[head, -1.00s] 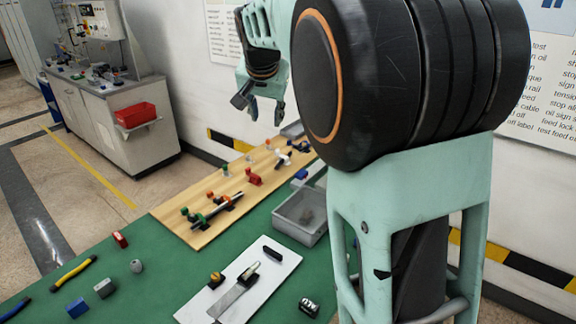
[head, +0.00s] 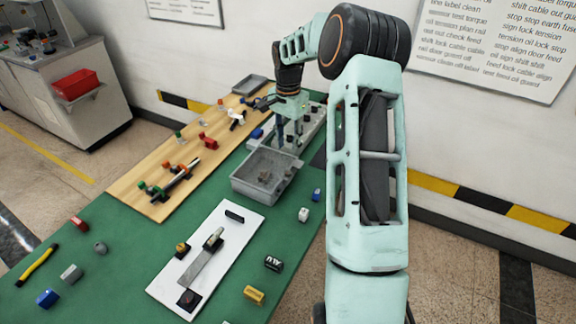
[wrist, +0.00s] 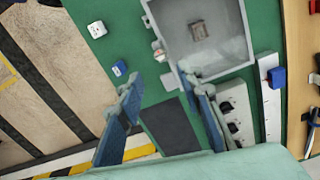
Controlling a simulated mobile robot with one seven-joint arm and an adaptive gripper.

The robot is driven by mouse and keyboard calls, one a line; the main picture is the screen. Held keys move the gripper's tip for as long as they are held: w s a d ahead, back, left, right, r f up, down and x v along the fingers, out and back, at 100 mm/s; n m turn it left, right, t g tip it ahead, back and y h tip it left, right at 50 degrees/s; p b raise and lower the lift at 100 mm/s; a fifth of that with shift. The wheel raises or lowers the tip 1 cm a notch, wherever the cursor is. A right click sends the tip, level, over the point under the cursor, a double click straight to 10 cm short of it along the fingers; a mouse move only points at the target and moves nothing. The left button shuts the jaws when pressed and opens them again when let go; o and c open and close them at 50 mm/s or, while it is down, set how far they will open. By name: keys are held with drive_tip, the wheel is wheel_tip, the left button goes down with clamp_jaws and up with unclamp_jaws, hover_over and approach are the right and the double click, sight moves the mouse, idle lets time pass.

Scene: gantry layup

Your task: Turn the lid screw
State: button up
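I cannot pick out a lid screw for certain in either view. My gripper (head: 288,143) points down at the far end of the green table, just beyond the grey open bin. In the wrist view its two blue fingers (wrist: 160,86) are spread apart with nothing held between them. A light panel with dark knobs (wrist: 234,108) lies by the right finger; in the head view the panel (head: 312,126) is partly hidden by my gripper. A flat dark rectangle (wrist: 172,127) shows between the fingers.
The grey bin (head: 240,186) holds a small brown block (wrist: 199,30). A wooden board (head: 133,193) with small fittings lies left. A white plate (head: 168,284) with a metal strip lies nearer. Loose blocks, including a white one (head: 303,214), dot the green table (head: 110,285).

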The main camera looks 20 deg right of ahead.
sight(288, 172)
wheel_tip(288, 172, down, 10)
drive_tip(key=shift+f+p, duration=0.15)
drive_tip(key=shift+p, duration=0.6)
drive_tip(key=shift+c, duration=0.3)
clamp_jaws()
